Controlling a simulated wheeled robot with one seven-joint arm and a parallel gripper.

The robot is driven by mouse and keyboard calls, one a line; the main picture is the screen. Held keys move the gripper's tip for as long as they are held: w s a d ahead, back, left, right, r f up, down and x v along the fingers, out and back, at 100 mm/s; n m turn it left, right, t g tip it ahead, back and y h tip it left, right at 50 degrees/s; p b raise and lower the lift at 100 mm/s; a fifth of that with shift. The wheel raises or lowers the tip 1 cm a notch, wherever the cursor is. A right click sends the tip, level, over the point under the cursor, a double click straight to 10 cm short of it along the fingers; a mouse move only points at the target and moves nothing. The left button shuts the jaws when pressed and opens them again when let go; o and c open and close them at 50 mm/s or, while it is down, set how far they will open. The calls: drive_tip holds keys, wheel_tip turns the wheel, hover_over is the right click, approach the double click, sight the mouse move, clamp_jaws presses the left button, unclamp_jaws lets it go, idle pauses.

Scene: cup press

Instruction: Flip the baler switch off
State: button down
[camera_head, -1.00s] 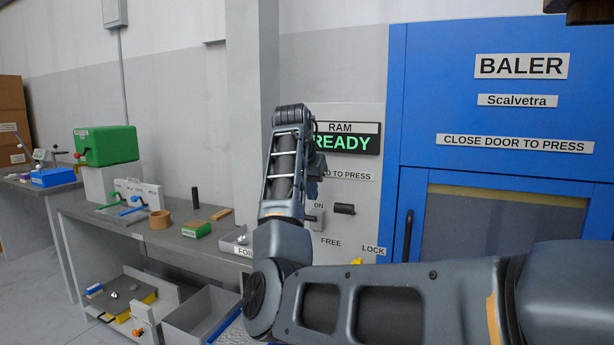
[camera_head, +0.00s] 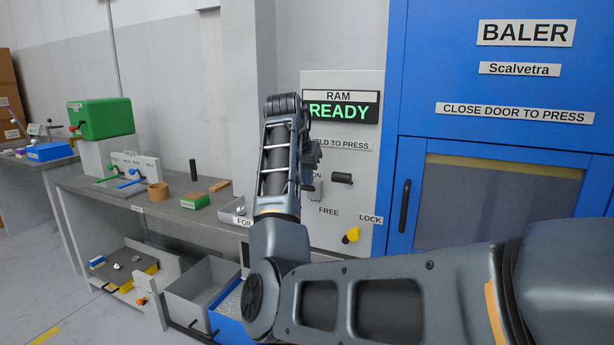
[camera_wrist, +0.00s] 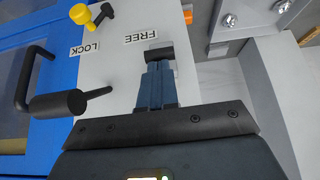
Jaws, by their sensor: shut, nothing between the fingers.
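The baler (camera_head: 480,140) is the big blue machine at the right of the head view, with a pale control panel (camera_head: 345,120) on its left. Beside the "ON" label on the panel, a small grey block (camera_head: 317,192), seemingly the baler switch, is partly hidden by my arm. In the wrist view I cannot make out the switch; my gripper and wrist cover part of the panel. My gripper (camera_wrist: 157,58) is shut and empty, with its tips over the panel just below the "FREE" label in that view. I cannot tell whether they touch anything.
A black lever (camera_head: 342,178) juts out right of the switch. A yellow knob (camera_head: 351,235) sits lower, between "FREE" and "LOCK". The door's black handle (camera_head: 405,205) stands farther right. A grey workbench (camera_head: 165,208) with small items is at left.

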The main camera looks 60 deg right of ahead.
drive_tip(key=shift+a+f, duration=0.1)
drive_tip(key=shift+f, duration=0.05)
wheel_tip(320, 180, down, 6)
drive_tip(key=a+h+b, duration=0.2)
drive_tip(key=h+b, duration=0.7)
drive_tip(key=b, duration=0.1)
drive_tip(key=shift+s+a+f, duration=0.15)
drive_tip(key=shift+a+f, duration=0.05)
drive_tip(key=shift+f+b, duration=0.2)
drive_tip(key=shift+b, duration=0.35)
